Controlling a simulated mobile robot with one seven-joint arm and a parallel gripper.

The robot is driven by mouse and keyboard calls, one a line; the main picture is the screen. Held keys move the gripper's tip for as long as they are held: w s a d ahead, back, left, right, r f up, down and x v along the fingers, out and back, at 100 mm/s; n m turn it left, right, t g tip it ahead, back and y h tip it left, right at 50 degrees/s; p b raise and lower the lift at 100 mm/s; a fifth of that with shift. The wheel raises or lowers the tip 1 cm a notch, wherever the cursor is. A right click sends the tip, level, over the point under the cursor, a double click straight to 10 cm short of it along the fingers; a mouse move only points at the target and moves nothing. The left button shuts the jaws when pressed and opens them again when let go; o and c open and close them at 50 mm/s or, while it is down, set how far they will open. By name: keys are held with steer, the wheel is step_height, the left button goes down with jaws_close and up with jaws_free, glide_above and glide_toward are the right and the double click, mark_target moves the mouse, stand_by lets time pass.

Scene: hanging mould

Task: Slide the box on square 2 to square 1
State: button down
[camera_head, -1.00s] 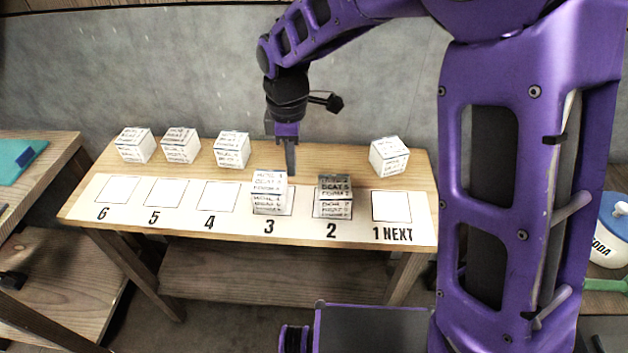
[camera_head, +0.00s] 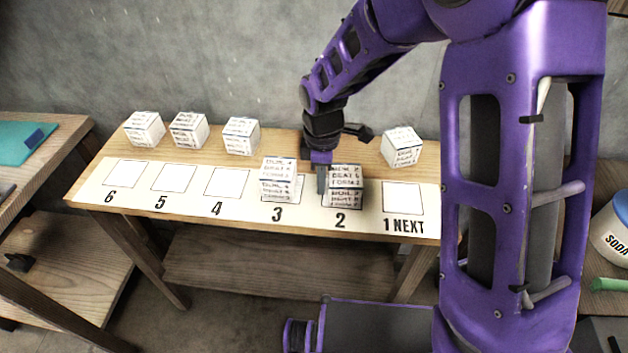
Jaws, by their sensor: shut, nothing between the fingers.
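The white box with printed lettering (camera_head: 346,187) stands on square 2 and hides most of that square. Square 1 (camera_head: 403,197), marked "1 NEXT", is bare, just to the right of it. My gripper (camera_head: 322,180) points down with its fingers shut and empty. It is at the left side of the box on square 2, in the gap between that box and the box on square 3 (camera_head: 278,181). I cannot tell whether the fingers touch the box.
Squares 4 (camera_head: 227,182), 5 and 6 are bare. Along the back of the wooden table (camera_head: 290,155) stand several similar boxes, one of them (camera_head: 402,146) behind square 1. The strip between squares 2 and 1 is clear.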

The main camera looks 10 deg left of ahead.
steer(key=d+p, duration=0.1)
steer(key=d, duration=0.3)
steer(key=d+p, duration=0.1)
steer(key=d, duration=0.4)
steer(key=d+p, duration=0.2)
steer(key=d, duration=0.2)
steer(key=shift+w+d, duration=0.35)
steer(key=shift+a, duration=0.15)
steer(key=shift+a, duration=0.4)
steer(key=a, duration=0.3)
step_height(320, 180, up, 10)
steer(key=p, duration=0.1)
steer(key=shift+p, duration=0.4)
